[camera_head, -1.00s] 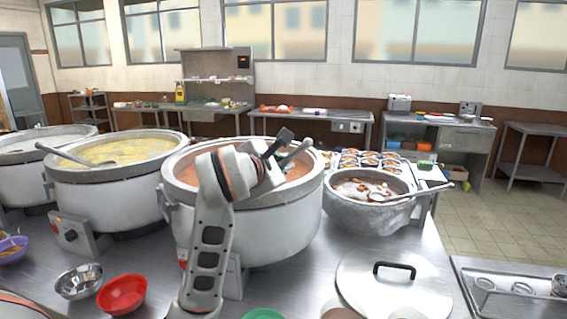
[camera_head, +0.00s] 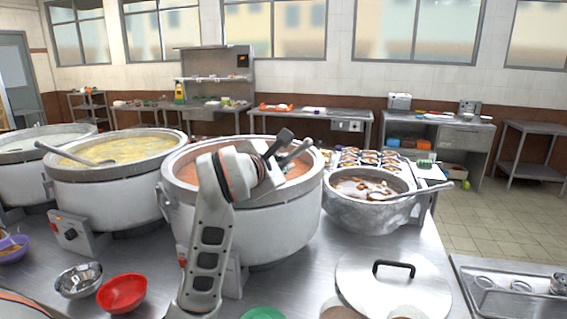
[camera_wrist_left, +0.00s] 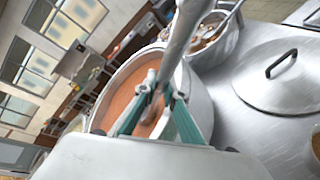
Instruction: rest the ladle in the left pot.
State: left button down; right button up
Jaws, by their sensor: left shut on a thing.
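My left gripper (camera_head: 280,150) is over the right side of the large pot (camera_head: 255,215) with orange-red soup. It is shut on a metal ladle, whose grey handle (camera_head: 296,152) sticks out past the fingers. In the left wrist view the handle (camera_wrist_left: 180,45) runs between the green fingers (camera_wrist_left: 158,105), with the soup pot (camera_wrist_left: 200,110) behind. The ladle's bowl is hard to make out. To the left stands a large pot of yellow congee (camera_head: 115,195), with another ladle (camera_head: 75,155) resting across its rim. A further large pot (camera_head: 20,175) is at the far left. My right gripper is not seen.
A smaller grey pot (camera_head: 365,215) with a ladle stands to the right. A lid (camera_head: 395,285) lies on the counter in front of it. A red bowl (camera_head: 122,294) and a steel bowl (camera_head: 78,281) sit at the front left. Trays of small bowls are behind the grey pot.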

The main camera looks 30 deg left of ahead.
pick_arm(q)
jog(key=shift+f, duration=0.15)
jog(key=c, duration=2)
grip_release()
jog(key=shift+c, duration=0.2)
jog(key=a+v, duration=0.1)
jog(key=v, duration=0.6)
jog(key=shift+s+d, duration=0.3)
jog(key=shift+d, duration=0.25)
